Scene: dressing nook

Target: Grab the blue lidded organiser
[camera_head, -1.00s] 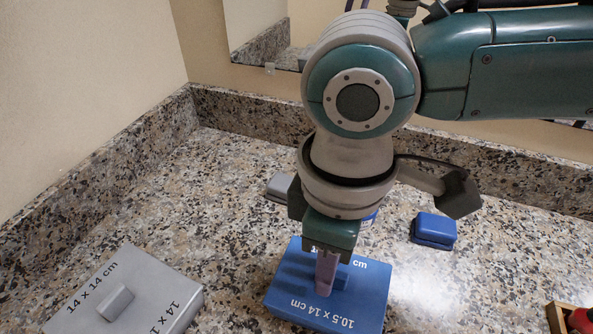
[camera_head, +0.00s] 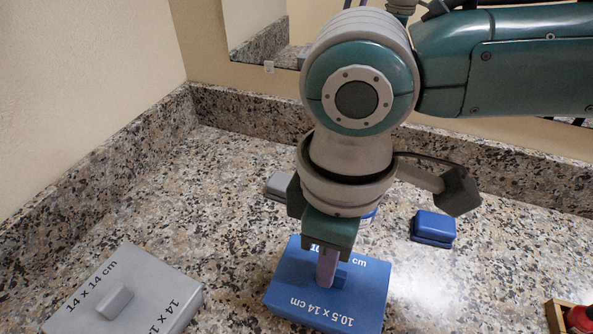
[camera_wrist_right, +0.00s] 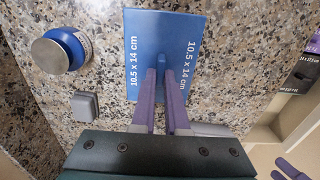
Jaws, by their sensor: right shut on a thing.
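The blue lidded organiser (camera_head: 300,280), marked 10.5 x 14 cm, sits on the speckled stone counter in the lower middle of the head view. It also shows in the right wrist view (camera_wrist_right: 165,35). My right gripper (camera_head: 327,268) points down at its lid from above. In the right wrist view its purple fingers (camera_wrist_right: 165,78) are on both sides of the blue handle in the middle of the lid, shut on it. The fingers and wrist hide part of the lid and its far edge.
A grey box (camera_head: 130,290) marked 14 x 14 cm stands to the left. A small blue box (camera_head: 433,229) and a small grey box (camera_head: 279,186) lie behind. A blue jar with a grey lid (camera_wrist_right: 62,52) shows in the wrist view. A wooden box (camera_head: 555,318) is at lower right.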

